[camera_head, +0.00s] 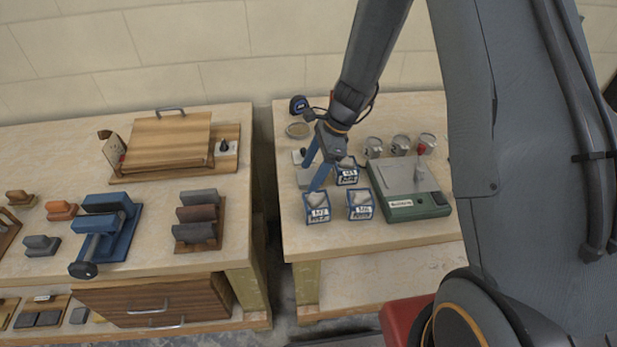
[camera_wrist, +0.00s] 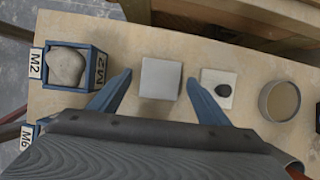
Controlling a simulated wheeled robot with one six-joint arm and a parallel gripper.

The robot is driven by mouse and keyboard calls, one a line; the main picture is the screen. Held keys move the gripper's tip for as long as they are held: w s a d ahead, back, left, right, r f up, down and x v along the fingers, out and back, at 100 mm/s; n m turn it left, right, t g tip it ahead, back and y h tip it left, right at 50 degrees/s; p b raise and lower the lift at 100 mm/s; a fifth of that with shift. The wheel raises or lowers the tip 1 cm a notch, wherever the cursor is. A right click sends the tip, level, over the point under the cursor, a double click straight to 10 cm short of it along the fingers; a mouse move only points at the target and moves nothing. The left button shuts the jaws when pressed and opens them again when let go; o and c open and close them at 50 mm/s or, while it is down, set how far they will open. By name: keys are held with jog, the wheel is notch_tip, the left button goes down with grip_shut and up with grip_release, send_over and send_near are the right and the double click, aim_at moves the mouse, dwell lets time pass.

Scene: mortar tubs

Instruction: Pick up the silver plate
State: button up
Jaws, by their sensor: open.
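The silver plate (camera_wrist: 160,78) is a flat, plain grey square on the right table in the wrist view. In the head view, it shows as a grey patch (camera_head: 304,179), partly covered by my gripper. My gripper (camera_wrist: 160,80) is open, with its two blue fingers apart and the plate between their tips in the picture. There is a gap on each side, and nothing is held. In the head view, my gripper (camera_head: 309,178) points down over the table's left part. I cannot tell how high the tips are above the tabletop.
Blue-framed boxes labelled M2 (camera_head: 317,208) and M6 (camera_head: 360,205) stand near the front. A white tile with a dark lump (camera_wrist: 217,88) and a round bowl (camera_wrist: 279,100) lie beside the plate. A green scale (camera_head: 410,190) and several metal tins stand farther right.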

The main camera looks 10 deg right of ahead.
jog(key=shift+c, duration=0.2)
jog(key=c, duration=1.2)
jog(key=shift+r, duration=0.1)
